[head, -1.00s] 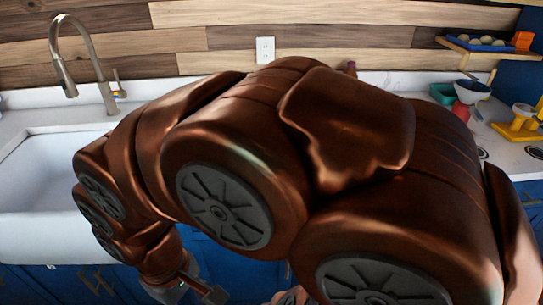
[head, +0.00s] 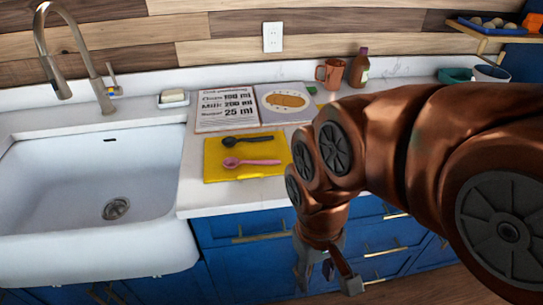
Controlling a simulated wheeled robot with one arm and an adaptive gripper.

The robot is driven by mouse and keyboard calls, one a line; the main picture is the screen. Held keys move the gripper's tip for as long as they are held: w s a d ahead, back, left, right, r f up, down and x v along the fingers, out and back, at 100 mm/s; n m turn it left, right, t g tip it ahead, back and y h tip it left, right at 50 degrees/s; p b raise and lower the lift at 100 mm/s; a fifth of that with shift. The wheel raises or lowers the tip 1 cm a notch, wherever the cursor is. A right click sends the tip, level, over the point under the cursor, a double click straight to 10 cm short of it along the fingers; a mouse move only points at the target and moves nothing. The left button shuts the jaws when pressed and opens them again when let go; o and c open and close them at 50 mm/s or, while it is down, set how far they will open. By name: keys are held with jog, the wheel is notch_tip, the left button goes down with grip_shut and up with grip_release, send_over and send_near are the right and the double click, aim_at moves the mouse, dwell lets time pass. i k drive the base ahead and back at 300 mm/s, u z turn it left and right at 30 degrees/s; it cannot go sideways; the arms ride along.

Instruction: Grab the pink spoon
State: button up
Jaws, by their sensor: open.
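The pink spoon (head: 251,163) lies on a yellow mat (head: 214,172) on the white counter, right of the sink. A dark spoon (head: 248,141) lies just behind it on the same mat. My gripper (head: 328,284) hangs at the bottom of the head view, in front of the blue cabinets, pointing down. It is open, with nothing seen between its fingers. It is apart from the pink spoon, lower in the picture and to the right.
An open recipe book (head: 228,109) lies behind the mat. A copper mug (head: 330,74) and brown bottle (head: 359,68) stand near the wall. The white sink (head: 60,190) and faucet (head: 92,75) are left. The counter's front edge lies between gripper and mat.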

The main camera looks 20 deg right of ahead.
aim_at(231, 163)
jog(key=u, duration=2.7)
jog(key=k, duration=1.95)
jog(key=z, duration=0.1)
